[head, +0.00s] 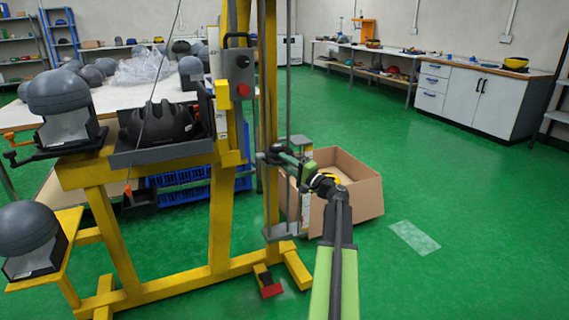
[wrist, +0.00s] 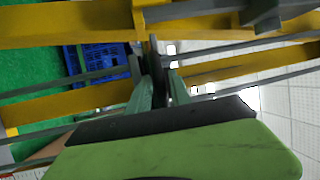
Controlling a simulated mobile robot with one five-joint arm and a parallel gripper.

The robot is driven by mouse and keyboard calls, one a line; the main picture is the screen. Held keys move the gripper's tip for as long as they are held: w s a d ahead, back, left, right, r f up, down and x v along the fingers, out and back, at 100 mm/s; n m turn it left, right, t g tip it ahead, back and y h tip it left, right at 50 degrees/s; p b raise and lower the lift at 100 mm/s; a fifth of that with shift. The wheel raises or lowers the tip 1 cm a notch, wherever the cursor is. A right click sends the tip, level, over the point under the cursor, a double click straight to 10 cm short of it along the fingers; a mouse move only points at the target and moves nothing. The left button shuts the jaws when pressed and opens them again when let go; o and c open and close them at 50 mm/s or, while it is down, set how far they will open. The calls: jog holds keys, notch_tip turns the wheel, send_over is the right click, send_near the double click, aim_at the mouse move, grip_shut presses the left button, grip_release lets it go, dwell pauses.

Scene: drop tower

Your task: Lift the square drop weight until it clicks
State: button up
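The yellow drop tower (head: 222,200) stands left of centre in the head view, with grey vertical guide rails (head: 272,100) on its right side. My gripper (head: 287,158) is at the rails, low on the tower. A small grey assembly there may be the square drop weight; my gripper partly covers it and its outline is unclear. In the wrist view my gripper's fingers (wrist: 155,75) stand close together in front of the yellow post (wrist: 60,32) and the rails. Dark parts show at the fingertips; whether these are pads or a held piece is unclear.
An open cardboard box (head: 355,200) stands on the floor behind my gripper. A grey tray (head: 165,153) on the tower bears a black helmet (head: 160,122). A control box with a red button (head: 243,90) is on the post.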

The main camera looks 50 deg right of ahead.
grip_shut()
dwell(1.0)
